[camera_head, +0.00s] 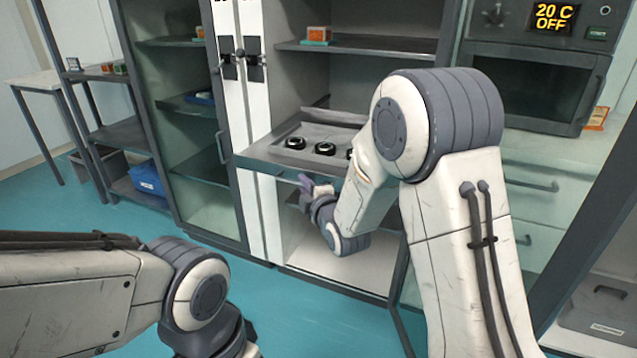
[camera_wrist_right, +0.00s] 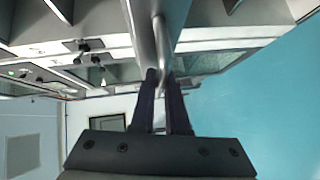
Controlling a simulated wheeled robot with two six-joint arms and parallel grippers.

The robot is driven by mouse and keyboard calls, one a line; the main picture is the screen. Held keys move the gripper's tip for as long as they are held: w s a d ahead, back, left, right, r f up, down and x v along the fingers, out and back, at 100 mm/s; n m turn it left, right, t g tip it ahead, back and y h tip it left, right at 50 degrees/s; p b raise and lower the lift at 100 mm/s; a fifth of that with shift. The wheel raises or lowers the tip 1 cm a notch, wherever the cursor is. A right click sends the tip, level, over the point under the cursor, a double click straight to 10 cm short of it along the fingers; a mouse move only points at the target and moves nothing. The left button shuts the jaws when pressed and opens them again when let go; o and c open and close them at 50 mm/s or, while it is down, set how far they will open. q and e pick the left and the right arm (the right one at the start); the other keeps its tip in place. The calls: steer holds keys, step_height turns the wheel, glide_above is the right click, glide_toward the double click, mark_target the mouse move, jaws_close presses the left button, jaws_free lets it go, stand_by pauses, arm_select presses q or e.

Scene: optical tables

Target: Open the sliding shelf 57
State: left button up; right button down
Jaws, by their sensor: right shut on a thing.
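The sliding shelf (camera_head: 257,152) is a grey tray at mid height in an open cabinet, with several black round items on it. Its front edge overlaps the cabinet's left post, so it juts out a little. My right gripper (camera_head: 304,184) is at the shelf's front edge. In the right wrist view, the fingers (camera_wrist_right: 160,78) are shut on a slim metal bar handle (camera_wrist_right: 160,35) along the shelf's front. My right arm hides the shelf's right part. My left arm is at the lower left of the head view, with its gripper out of view.
A glass-doored cabinet (camera_head: 205,185) stands to the left, and a side rack with a blue bin (camera_head: 147,177) beyond it. An oven-like unit (camera_head: 545,85) reading 20 C OFF is at right. Open teal floor (camera_head: 290,315) lies in front.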

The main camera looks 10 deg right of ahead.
arm_select(q)
steer(key=shift+s+d+f+b, duration=0.1)
steer(key=shift+s+f+b, duration=0.35)
steer(key=shift+f, duration=0.1)
arm_select(e)
steer(key=shift+s+a+f, duration=0.1)
steer(key=shift+s+a, duration=0.75)
steer(key=shift+s, duration=0.3)
steer(key=shift+s+a, duration=0.85)
steer(key=shift+s, duration=0.25)
steer(key=shift+a, duration=0.1)
steer(key=c, duration=1.2)
jaws_free()
steer(key=shift+w, duration=0.1)
arm_select(q)
step_height(320, 180, down, 10)
steer(key=b, duration=0.9)
steer(key=shift+b, duration=0.4)
arm_select(e)
steer(key=v, duration=0.7)
steer(key=shift+s, duration=0.25)
